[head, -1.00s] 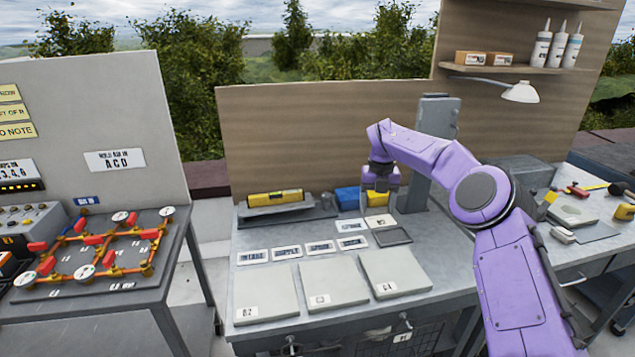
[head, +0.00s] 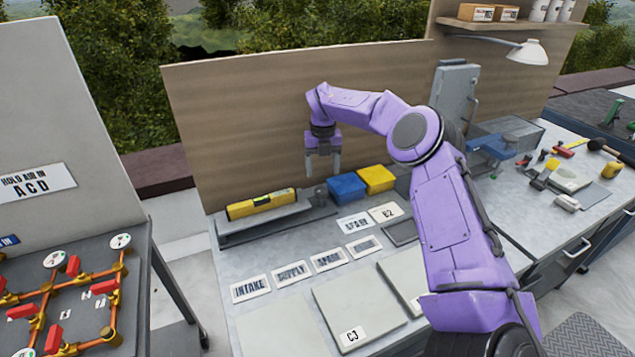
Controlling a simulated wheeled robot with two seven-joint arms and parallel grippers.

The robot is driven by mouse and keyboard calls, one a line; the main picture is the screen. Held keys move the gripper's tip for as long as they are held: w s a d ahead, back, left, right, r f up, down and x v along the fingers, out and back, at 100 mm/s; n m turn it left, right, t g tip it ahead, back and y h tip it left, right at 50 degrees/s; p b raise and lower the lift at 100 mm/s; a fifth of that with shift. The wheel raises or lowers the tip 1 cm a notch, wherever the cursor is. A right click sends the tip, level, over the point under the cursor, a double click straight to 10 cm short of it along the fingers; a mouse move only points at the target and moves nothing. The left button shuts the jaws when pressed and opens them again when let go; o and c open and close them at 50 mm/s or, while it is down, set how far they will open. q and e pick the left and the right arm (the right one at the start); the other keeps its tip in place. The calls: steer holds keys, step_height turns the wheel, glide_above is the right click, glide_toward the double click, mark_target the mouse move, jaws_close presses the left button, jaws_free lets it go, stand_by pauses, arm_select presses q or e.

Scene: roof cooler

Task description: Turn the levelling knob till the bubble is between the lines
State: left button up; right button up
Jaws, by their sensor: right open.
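The yellow spirit level (head: 262,204) lies on a grey stand (head: 270,222) at the back left of the bench. Its vial is too small here to tell where the bubble is against the lines. A small dark grey knob-like part (head: 319,194) shows at the stand's right end. My right gripper (head: 323,168) points down, open and empty, above that part and just left of the blue block. No contact with it shows. My left gripper is not in view.
A blue block (head: 346,187) and a yellow block (head: 377,178) sit just right of the stand. Labelled plates, such as INTAKE (head: 250,289), and a grey pad (head: 360,305) lie in front. A pipe board (head: 75,290) stands left.

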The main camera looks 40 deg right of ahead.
mark_target(321, 189)
steer(key=f, duration=0.2)
steer(key=f+p, duration=0.1)
steer(key=f, duration=0.4)
steer(key=shift+w+a+p, duration=0.1)
steer(key=shift+w+p, duration=0.15)
steer(key=shift+p, duration=0.05)
steer(key=shift+s+f, duration=0.1)
steer(key=shift+f, duration=0.2)
steer(key=c, duration=1.1)
steer(key=shift+o, duration=0.2)
